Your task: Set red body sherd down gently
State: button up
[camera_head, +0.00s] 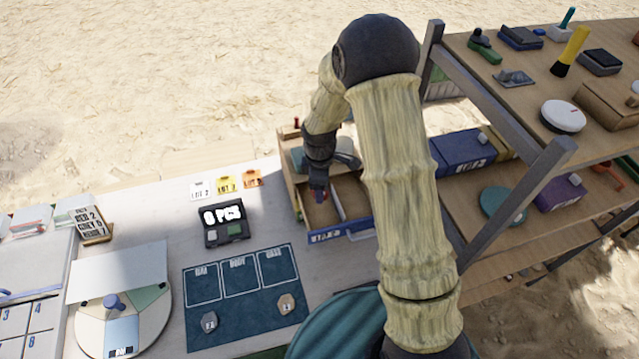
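My gripper (319,194) points down into the left part of an open wooden tray (290,187) with a blue front, right of the mat. A small dark reddish and bluish patch shows at the fingertips. It is too small to tell whether this is the red body sherd or part of the fingers. I cannot make out the sherd clearly anywhere else. Whether the fingers are open or shut does not show, nor whether the tips touch the tray floor.
A blue mat (240,313) with three marked fields holds two tokens. A dark scale (224,233) stands behind it. A round sorting disc (150,318) lies at left. A shelf rack (545,150) with tools and boxes stands at right. My arm hides part of the tray's surroundings.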

jog(key=b, duration=0.5)
send_over(320, 212)
jog(key=shift+f, duration=3.9)
jog(key=shift+f+b, duration=0.5)
jog(key=shift+f, duration=0.8)
jog(key=shift+a, duration=0.1)
jog(key=o, duration=1)
jog(key=shift+s, duration=0.15)
jog(key=shift+o, duration=0.2)
jog(key=shift+r, duration=0.15)
notch_tip(320, 212, up, 17)
jog(key=shift+r+b, duration=0.1)
jog(key=shift+b, duration=1)
